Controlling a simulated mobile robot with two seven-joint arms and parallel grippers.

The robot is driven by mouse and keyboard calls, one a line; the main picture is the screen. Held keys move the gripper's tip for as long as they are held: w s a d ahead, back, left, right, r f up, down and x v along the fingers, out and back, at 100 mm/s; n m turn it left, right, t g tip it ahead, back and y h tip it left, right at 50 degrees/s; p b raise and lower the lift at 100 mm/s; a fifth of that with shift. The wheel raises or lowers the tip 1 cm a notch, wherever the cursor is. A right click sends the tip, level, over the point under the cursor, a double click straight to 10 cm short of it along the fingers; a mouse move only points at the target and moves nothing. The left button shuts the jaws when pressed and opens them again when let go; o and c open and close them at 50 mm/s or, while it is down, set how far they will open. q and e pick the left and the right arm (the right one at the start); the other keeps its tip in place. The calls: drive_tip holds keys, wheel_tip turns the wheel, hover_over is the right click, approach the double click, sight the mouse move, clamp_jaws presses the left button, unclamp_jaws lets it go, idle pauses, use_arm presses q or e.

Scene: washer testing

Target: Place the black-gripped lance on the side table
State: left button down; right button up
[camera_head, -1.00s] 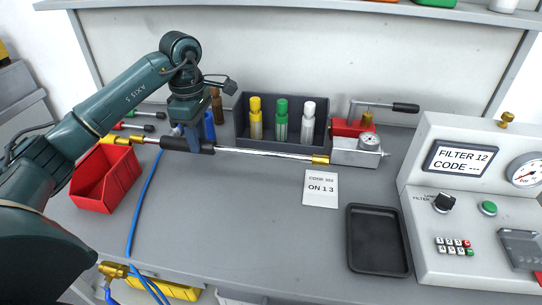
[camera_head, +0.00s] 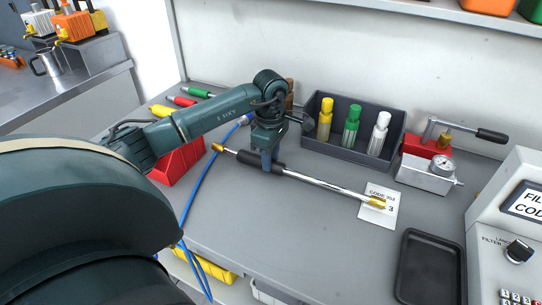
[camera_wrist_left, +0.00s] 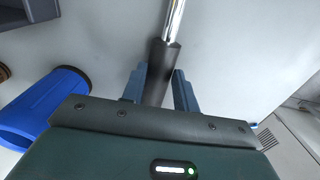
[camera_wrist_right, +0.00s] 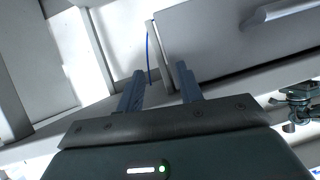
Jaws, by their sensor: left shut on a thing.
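The lance (camera_head: 330,185) has a black grip, a shiny metal tube and brass ends. My left gripper (camera_head: 270,167) is shut around its black grip; the grip also shows between the fingers in the left wrist view (camera_wrist_left: 160,68). The brass tip overlaps the white code card in the head view; how high the lance is above the bench is hard to tell. A metal side table (camera_head: 75,98) stands at the far left. My right gripper (camera_wrist_right: 160,85) shows only in its own wrist view, open with nothing between its fingers.
Behind the lance is a dark bin (camera_head: 345,150) of yellow, green and white bottles. A red bin (camera_head: 178,160) is left of the gripper, with a blue hose (camera_head: 203,175) in front. A gauge block (camera_head: 428,175) and black tray (camera_head: 430,268) are at right.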

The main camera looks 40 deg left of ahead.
use_arm(q)
drive_tip(key=shift+f, duration=0.1)
drive_tip(key=c, duration=1.1)
unclamp_jaws()
wheel_tip(320, 180, up, 12)
drive_tip(key=shift+r, duration=0.1)
